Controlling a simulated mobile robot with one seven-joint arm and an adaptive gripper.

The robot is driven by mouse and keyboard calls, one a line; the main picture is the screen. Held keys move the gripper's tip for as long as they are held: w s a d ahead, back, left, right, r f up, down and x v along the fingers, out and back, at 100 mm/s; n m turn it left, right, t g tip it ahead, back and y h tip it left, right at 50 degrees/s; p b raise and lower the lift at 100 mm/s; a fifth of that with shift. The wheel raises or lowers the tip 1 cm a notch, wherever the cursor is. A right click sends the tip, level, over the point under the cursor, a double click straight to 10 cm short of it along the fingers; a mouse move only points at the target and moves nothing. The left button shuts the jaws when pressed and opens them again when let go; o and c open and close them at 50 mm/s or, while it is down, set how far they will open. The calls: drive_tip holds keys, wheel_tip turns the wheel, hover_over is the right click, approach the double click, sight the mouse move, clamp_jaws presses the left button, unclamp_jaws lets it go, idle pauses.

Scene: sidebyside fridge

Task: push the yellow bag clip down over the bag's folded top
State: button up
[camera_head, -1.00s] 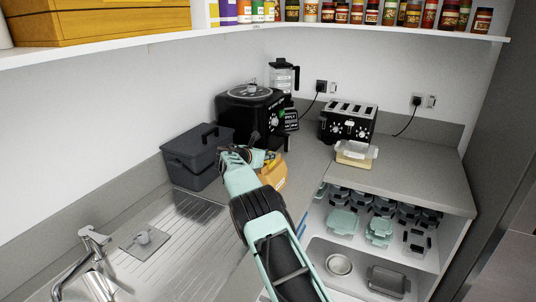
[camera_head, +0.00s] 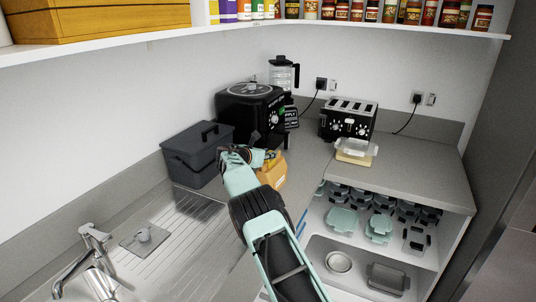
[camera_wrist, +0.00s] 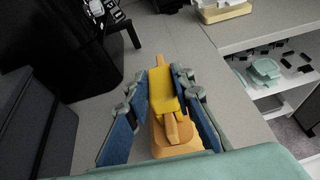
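The orange bag (camera_head: 273,178) stands on the counter beside the dark grey bin. Its narrow folded top points up toward my gripper, and it also shows in the wrist view (camera_wrist: 180,148). The yellow bag clip (camera_wrist: 163,92) sits between my fingertips at the bag's top in the wrist view. My gripper (camera_wrist: 163,84) is closed in on the clip, with a finger against each side. In the head view my gripper (camera_head: 254,156) largely covers the clip. How far the clip sits over the fold cannot be told.
A dark grey lidded bin (camera_head: 196,158) is close on the left. A black cooker (camera_head: 248,105) and a blender (camera_head: 283,75) stand behind. A toaster (camera_head: 348,120) and a food container (camera_head: 355,152) are to the right. Counter between bag and toaster is clear.

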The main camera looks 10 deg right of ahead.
drive_tip(key=o, duration=0.4)
drive_tip(key=shift+f, duration=0.1)
drive_tip(key=shift+o, duration=0.2)
drive_tip(key=shift+v, duration=0.9)
drive_tip(key=v, duration=1)
drive_tip(key=shift+s, duration=0.1)
